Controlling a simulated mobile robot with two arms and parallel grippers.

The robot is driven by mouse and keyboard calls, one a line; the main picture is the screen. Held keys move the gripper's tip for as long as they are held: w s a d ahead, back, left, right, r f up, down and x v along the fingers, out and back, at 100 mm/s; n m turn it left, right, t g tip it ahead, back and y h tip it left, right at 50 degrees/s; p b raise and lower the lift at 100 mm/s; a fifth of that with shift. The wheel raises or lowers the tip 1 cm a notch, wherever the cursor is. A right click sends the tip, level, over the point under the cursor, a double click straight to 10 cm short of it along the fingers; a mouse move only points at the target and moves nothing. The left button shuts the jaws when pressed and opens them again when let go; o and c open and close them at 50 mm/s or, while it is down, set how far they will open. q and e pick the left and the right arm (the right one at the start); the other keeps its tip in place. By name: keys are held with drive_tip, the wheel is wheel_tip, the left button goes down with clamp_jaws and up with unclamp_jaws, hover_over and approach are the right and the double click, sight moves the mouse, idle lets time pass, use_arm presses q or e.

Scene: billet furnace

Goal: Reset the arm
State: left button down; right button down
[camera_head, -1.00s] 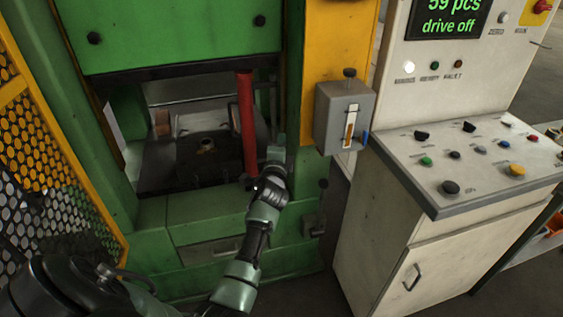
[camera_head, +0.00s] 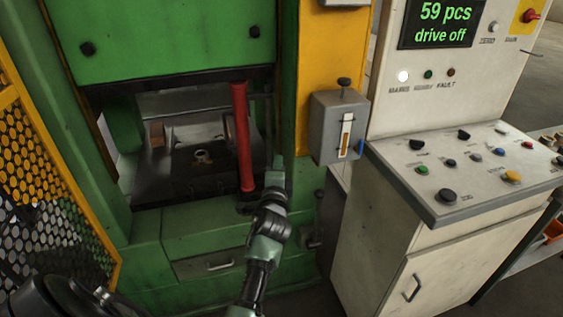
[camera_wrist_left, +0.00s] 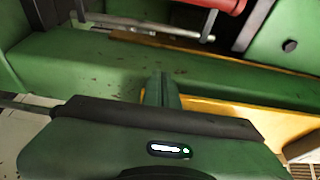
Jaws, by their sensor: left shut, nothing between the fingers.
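My left arm comes up from the bottom of the head view. Its gripper (camera_head: 277,168) is in front of the green press, just right of the lower end of a red upright bar (camera_head: 243,135). The gripper is shut and empty. In the left wrist view the shut fingers (camera_wrist_left: 162,88) show as a narrow green-grey piece in front of the green press frame (camera_wrist_left: 90,62). Part of the red bar (camera_wrist_left: 215,4) shows at the top of that view. I cannot tell whether the gripper touches anything. My right gripper is not in view.
The press opening (camera_head: 200,150) holds a dark die block. A grey box with a gauge (camera_head: 338,125) is mounted right of the gripper. A control cabinet (camera_head: 385,235) stands at right, its screen (camera_head: 440,24) reading "59 pcs, drive off". A yellow mesh guard (camera_head: 40,170) is at left.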

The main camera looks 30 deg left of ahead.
use_arm(q)
drive_tip(key=s+d+f+n+g+h, duration=0.15)
drive_tip(key=d+f, duration=0.25)
drive_tip(key=f, duration=0.7)
drive_tip(key=s+d+f+m+g+h, duration=0.1)
drive_tip(key=d+f+h, duration=0.25)
drive_tip(key=f, duration=0.65)
drive_tip(key=s+d+f+n+g+h, duration=0.1)
drive_tip(key=s+d+f+g, duration=0.15)
drive_tip(key=s+f, duration=0.4)
drive_tip(key=s+d+f+n+g+h, duration=0.1)
drive_tip(key=s+d+f+n, duration=0.15)
drive_tip(key=f, duration=0.75)
drive_tip(key=s+d+f+n+g+h, duration=0.1)
drive_tip(key=s+d+f+g, duration=0.1)
drive_tip(key=s+f, duration=0.7)
drive_tip(key=s+d+f+n+g+h, duration=0.15)
drive_tip(key=s+f, duration=0.45)
drive_tip(key=s, duration=0.6)
drive_tip(key=s+f+n+g, duration=0.1)
drive_tip(key=s+f+g, duration=0.1)
drive_tip(key=s, duration=0.9)
drive_tip(key=s+f+n+g, duration=0.2)
drive_tip(key=s+f+g, duration=0.1)
drive_tip(key=s, duration=0.8)
drive_tip(key=shift+s+f, duration=0.3)
drive_tip(key=shift+f, duration=0.6)
drive_tip(key=shift+s+y, duration=0.1)
drive_tip(key=shift+y, duration=0.15)
